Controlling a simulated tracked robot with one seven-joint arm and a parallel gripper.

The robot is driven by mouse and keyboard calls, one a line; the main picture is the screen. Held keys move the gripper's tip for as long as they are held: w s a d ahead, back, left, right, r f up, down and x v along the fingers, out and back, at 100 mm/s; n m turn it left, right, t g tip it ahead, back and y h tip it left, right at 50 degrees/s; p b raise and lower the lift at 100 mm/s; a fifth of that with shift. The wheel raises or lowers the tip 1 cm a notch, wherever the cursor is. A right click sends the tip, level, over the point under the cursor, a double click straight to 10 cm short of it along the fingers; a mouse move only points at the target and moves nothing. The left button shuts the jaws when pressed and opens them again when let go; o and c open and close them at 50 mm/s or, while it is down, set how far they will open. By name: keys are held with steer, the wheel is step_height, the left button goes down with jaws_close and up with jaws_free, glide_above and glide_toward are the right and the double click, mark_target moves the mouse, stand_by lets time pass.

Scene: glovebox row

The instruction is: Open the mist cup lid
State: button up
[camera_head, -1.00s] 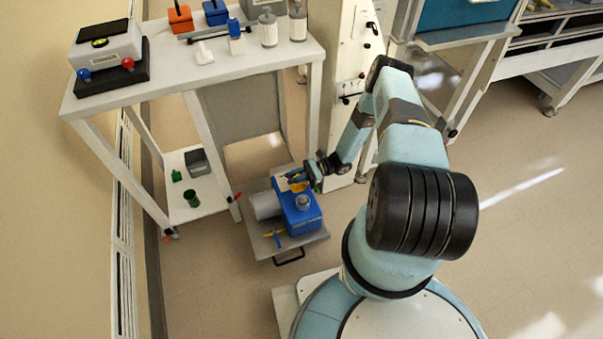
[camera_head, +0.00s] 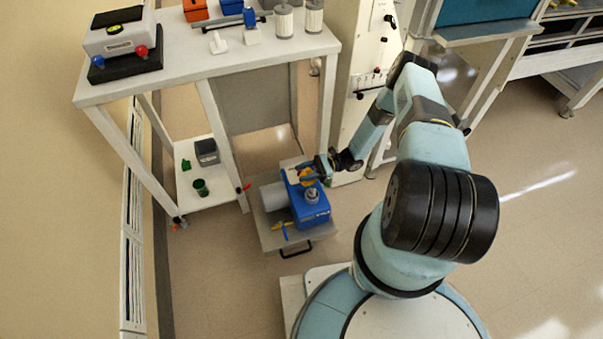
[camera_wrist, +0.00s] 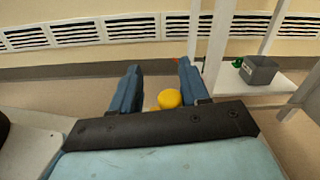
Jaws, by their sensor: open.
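A blue machine (camera_head: 318,217) stands on a small grey cart, with a grey cylinder (camera_head: 275,195) at its left side. A grey round knob-like part (camera_head: 312,194) sits on its top. A yellow round part (camera_head: 306,177) shows at the machine's back end, close to my gripper (camera_head: 303,174). In the wrist view the yellow part (camera_wrist: 170,98) lies between the bases of my two blue fingers, nearer the right one. My gripper (camera_wrist: 158,68) is open. I cannot tell whether the yellow part is the mist cup lid, or whether a finger touches it.
A white cabinet (camera_head: 360,60) stands behind my arm.

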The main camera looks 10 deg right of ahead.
steer(key=w+d, duration=0.2)
steer(key=d, duration=1.1)
steer(key=shift+d, duration=0.35)
steer(key=shift+w+f, duration=0.1)
